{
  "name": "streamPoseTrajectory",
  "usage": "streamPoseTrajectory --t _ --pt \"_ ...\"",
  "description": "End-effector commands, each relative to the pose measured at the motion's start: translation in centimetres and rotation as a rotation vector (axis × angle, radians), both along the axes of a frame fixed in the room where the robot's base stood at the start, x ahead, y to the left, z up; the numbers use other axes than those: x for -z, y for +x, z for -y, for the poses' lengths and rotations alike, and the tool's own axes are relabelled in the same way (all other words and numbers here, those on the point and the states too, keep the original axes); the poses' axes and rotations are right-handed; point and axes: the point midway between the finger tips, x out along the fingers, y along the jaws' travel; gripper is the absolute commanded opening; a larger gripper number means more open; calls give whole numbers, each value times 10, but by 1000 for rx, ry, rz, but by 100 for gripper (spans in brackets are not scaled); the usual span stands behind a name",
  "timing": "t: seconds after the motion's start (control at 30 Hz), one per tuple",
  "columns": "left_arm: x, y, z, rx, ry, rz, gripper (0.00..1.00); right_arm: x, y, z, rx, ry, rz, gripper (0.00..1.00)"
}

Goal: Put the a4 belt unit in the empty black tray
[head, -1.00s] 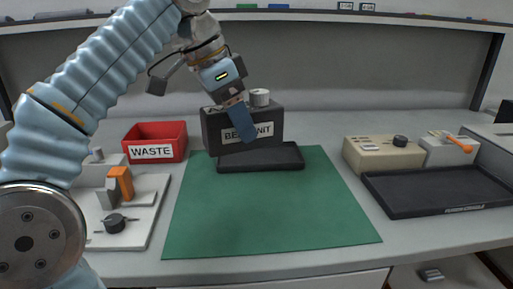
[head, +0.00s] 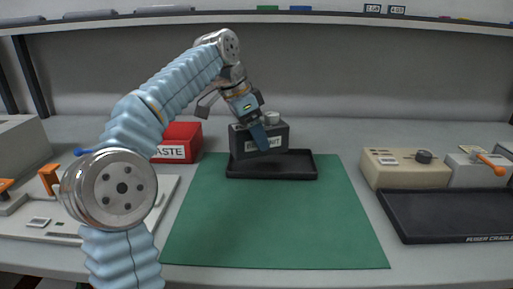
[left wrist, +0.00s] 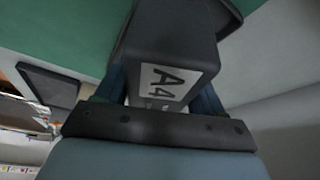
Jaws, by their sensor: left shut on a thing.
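The A4 belt unit (head: 240,146) is a dark grey box with a white label and a round pale knob on top. My left gripper (head: 258,134) reaches down from above and is shut on it. In the left wrist view the box (left wrist: 172,42) sits between the fingers with its "A4" label facing the camera. The black tray (head: 272,176) lies at the back of the green mat. The box stands upright at or over the tray's back left part; I cannot tell whether it touches the tray floor. My right gripper is not in view.
A red WASTE bin (head: 183,133) stands at the back left. A beige unit (head: 405,170) and a larger, empty, labelled black tray (head: 450,212) are at the right. A white board (head: 60,222) with parts lies at the left. The green mat (head: 280,225) is clear in front.

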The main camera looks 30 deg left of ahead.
Motion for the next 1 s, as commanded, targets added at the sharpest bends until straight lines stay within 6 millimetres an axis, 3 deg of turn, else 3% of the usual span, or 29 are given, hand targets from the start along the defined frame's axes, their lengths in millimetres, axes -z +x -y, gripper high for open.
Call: streamPoseTrajectory --t 0.17,0.33,0.73,0.77,0.9,1.0 --pt "15 11 -3 2 -2 0 12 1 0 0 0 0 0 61" --pt "40 10 -4 -2 0 1 12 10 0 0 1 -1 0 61" --pt "46 10 -3 0 0 2 12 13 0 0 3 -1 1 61" --pt "46 10 -3 0 -1 1 70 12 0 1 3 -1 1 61" --pt "45 10 -3 0 -1 1 91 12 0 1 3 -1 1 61" --pt "45 10 -3 0 -1 1 94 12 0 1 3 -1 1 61"
